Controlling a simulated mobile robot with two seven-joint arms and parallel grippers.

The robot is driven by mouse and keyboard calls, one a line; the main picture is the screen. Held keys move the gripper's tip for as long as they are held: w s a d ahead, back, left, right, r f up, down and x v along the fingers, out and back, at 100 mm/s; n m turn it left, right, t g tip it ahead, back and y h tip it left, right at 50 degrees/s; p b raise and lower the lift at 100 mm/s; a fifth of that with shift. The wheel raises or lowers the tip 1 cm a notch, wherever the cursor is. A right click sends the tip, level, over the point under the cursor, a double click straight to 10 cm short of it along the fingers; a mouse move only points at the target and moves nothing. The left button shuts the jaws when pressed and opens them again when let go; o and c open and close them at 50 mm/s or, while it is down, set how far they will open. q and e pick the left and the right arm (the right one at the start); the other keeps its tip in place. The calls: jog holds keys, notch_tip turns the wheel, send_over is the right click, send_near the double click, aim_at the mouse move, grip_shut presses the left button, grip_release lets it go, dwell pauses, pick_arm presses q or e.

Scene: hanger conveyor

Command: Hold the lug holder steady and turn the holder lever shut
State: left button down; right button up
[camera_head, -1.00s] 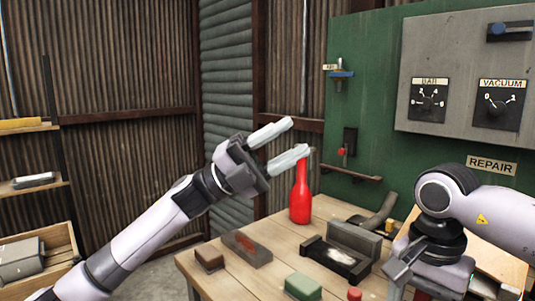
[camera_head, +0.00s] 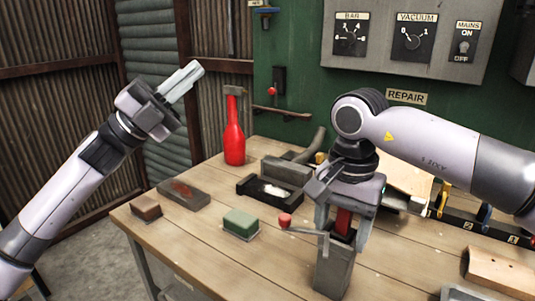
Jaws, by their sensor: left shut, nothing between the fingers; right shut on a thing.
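The lug holder (camera_head: 333,273) is a grey upright block on the wooden bench, with a red piece (camera_head: 344,222) standing in its top. The holder lever (camera_head: 307,231) reaches out to the left from the holder's upper part and ends in a red knob (camera_head: 285,220). My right gripper (camera_head: 342,230) comes down from above, its fingers on either side of the holder's top, shut on it. The fingers partly hide the top. My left gripper (camera_head: 185,82) is shut and empty, raised at the upper left, well away from the lever.
Bench around the lever knob's front is clear.

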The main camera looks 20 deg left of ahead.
pick_arm(q)
jog(key=w+a+n+t+y, duration=0.4)
jog(key=w+n+y, duration=0.3)
jog(key=n+y, duration=0.3)
jog(key=w+a+n+t+y, duration=0.45)
jog(key=w+n+y, duration=0.25)
jog(key=n, duration=0.5)
jog(key=w+d+f+n+g, duration=0.3)
jog(key=d+f+g, duration=0.1)
jog(key=f+g, duration=0.35)
jog(key=s+d+f+m+g+h, duration=0.1)
jog(key=s+d+f+m+g, duration=0.1)
jog(key=s+d+g, duration=0.45)
jog(key=s+d+f+m+g+h, duration=0.2)
jog(key=s+d+g, duration=0.1)
jog(key=s+g, duration=0.55)
jog(key=s+d+f, duration=0.4)
jog(key=d+f, duration=0.3)
jog(key=d, duration=0.2)
jog(key=shift+f, duration=0.35)
